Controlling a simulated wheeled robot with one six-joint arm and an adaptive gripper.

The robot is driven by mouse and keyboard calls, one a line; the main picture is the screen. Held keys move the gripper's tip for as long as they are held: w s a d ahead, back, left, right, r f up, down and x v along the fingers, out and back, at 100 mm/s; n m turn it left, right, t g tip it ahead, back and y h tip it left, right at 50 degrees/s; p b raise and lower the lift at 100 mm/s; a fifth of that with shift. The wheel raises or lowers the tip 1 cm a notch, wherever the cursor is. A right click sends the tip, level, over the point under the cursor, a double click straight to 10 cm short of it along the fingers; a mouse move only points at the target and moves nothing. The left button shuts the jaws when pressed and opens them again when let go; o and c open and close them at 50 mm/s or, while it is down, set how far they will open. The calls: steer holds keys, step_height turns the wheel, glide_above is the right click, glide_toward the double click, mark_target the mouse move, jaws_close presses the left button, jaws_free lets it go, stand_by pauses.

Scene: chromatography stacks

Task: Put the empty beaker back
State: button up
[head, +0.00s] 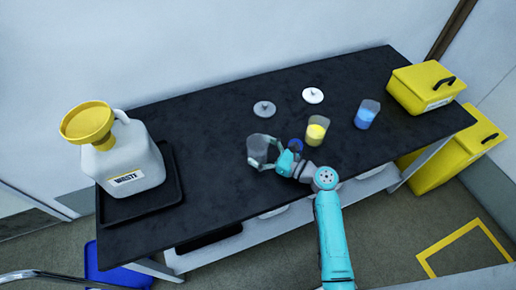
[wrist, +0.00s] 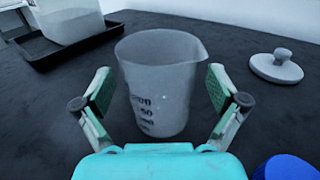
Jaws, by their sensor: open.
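The empty beaker (head: 258,145) is clear with dark graduation marks and stands upright on the black bench. In the wrist view the beaker (wrist: 160,85) is between the two green-padded fingers of my gripper (wrist: 158,95). A gap shows on each side, so the fingers do not appear to touch it. My gripper (head: 263,158) is open around the beaker in the head view. Nothing visible is inside the beaker.
Grey lid (head: 264,109) and white lid (head: 313,95) lie behind. A yellow-filled beaker (head: 317,131) and blue-filled beaker (head: 366,115) stand right. The waste jug (head: 130,165) sits on a black tray (head: 172,190) at left. A yellow case (head: 425,88) is far right.

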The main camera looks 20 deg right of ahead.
steer(key=v, duration=1.1)
steer(key=shift+d, duration=0.1)
